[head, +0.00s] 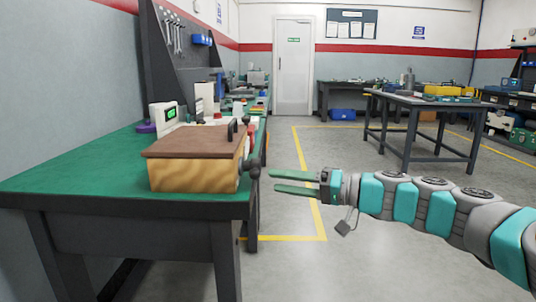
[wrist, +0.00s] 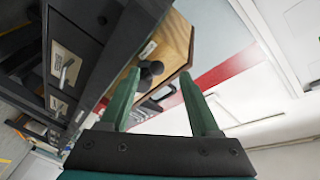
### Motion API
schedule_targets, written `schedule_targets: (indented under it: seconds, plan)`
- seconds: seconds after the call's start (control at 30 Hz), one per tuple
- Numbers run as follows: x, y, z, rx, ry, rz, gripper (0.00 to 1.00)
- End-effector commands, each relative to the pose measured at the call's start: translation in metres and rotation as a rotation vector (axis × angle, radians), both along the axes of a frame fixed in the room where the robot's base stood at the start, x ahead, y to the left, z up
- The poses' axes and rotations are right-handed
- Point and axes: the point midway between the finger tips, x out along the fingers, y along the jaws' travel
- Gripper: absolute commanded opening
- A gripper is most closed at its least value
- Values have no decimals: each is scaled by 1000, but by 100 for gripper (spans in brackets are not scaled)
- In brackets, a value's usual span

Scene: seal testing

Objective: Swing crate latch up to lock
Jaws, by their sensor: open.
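The crate (head: 192,172) is a light wooden box with a brown lid, standing on the green-topped bench. A dark latch with a round knob (head: 253,172) sticks out from its right side. In the wrist view the knobbed latch (wrist: 151,69) shows against the crate's wooden side (wrist: 172,45), between and beyond my fingers. My gripper (head: 272,181) is open and empty, just right of the latch, its green fingers pointing at it. They appear apart from it. In the wrist view my gripper (wrist: 159,76) frames the latch. The exact angle of the latch is hard to tell.
The green bench (head: 75,175) runs along the left wall. A dark table (head: 420,100) stands farther back on the right. The floor around my arm is clear.

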Motion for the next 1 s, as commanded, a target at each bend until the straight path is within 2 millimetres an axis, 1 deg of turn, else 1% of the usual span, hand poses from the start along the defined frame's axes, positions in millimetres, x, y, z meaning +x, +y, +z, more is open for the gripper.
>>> schedule_targets:
  seconds: [0.07, 0.17, 0.5, 0.63, 0.8, 1.0]
  plan:
    - [6, -4, 3, 15, -2, -12, 63]
    - [9, 1, 3, 19, -3, -15, 63]
    - [26, 48, 4, 18, -5, -12, 63]
    - [31, 60, 4, 18, -5, -12, 63]
    - [33, 68, 4, 16, -5, -12, 63]
    - [34, 68, 3, 17, -6, -13, 63]
